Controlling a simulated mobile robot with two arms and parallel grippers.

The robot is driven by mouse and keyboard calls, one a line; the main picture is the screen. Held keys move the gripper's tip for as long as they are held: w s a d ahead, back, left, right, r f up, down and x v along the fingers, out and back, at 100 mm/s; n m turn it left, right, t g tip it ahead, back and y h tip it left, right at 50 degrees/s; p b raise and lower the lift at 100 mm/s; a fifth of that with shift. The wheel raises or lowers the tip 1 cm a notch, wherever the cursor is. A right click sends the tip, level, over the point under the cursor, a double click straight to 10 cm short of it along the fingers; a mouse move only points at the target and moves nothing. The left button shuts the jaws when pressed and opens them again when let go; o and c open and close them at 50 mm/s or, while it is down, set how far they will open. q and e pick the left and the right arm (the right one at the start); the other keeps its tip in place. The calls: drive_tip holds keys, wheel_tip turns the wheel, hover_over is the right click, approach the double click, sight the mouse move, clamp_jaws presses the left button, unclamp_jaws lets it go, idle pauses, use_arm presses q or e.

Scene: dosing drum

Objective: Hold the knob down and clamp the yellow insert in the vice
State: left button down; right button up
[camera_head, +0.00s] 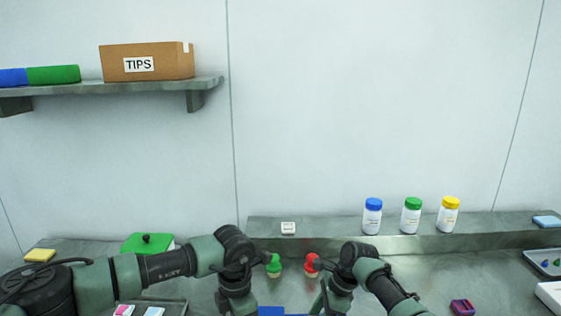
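A red rounded knob (312,263) and a green rounded knob (273,265) stand side by side on the bench between my two arms. I cannot tell which one is the task's knob. A blue block (271,311) shows at the bottom edge between my wrists, mostly cut off; it may be part of the vice. I cannot make out the yellow insert. Both my arms bend downward at the wrist, and the fingers of both grippers lie below the picture's edge.
A green lidded box (148,242) and a yellow pad (40,255) are at left. Bottles with blue (372,217), green (411,217) and yellow (448,215) caps stand on the rear ledge. A dark pink-and-purple item (462,307) lies at right. A TIPS box (147,62) is on the shelf.

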use_arm(q)
drive_tip(key=shift+s+f, duration=0.15)
use_arm(e)
drive_tip(key=o, duration=1.9)
wheel_tip(320, 180, up, 9)
drive_tip(key=shift+f, duration=0.1)
use_arm(q)
drive_tip(key=shift+r, duration=3.6)
